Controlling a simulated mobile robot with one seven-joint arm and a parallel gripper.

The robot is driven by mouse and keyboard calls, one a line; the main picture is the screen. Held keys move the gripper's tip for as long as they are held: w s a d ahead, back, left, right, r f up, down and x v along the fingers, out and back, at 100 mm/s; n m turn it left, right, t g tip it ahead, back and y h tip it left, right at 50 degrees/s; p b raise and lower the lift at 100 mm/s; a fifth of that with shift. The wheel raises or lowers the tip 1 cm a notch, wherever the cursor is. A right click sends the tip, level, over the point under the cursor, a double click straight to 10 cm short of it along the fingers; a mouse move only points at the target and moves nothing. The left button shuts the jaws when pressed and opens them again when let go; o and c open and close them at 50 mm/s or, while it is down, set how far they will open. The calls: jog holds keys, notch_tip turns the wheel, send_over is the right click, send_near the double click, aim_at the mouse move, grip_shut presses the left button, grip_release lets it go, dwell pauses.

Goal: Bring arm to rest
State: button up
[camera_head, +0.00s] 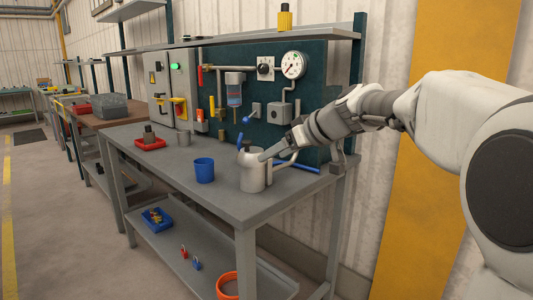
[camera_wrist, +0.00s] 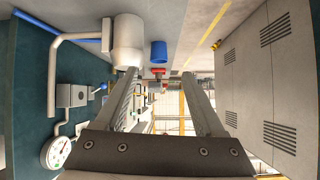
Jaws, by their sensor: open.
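My gripper (camera_head: 270,153) reaches in from the right over the workbench, its fingertips at the upper part of a white jug (camera_head: 253,174). In the wrist view my gripper (camera_wrist: 160,75) shows two fingers spread apart with nothing between them. The left finger's tip overlaps the lower edge of the white jug (camera_wrist: 128,38) there; I cannot tell whether it touches. The jug stands upright on the bench, with its large handle (camera_wrist: 53,75) on the side toward the wall panel. My arm is stretched out from the right.
Behind stands a dark panel with a gauge (camera_head: 293,65), pipes and valves. A shelf (camera_head: 290,32) overhangs the bench. The bench's front right is clear.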

jog(key=s+d+f+m+g+h, duration=0.1)
jog(key=s+d+f+m+h, duration=0.3)
jog(key=s, duration=0.7)
jog(key=s+d+f+m+g+h, duration=0.1)
jog(key=s+d+f, duration=0.35)
jog(key=s, duration=0.75)
jog(key=s+d+f+m+h, duration=0.1)
jog(key=s+f+m+h, duration=0.2)
jog(key=s+f, duration=0.6)
notch_tip(320, 180, up, 26)
jog(key=s+p, duration=0.1)
jog(key=p, duration=2.1)
jog(key=shift+s+f+n, duration=0.25)
jog(key=shift+s+n, duration=0.05)
jog(key=shift+s, duration=0.05)
jog(key=shift+c, duration=0.2)
jog(key=shift+c, duration=1.1)
jog(key=shift+s, duration=0.1)
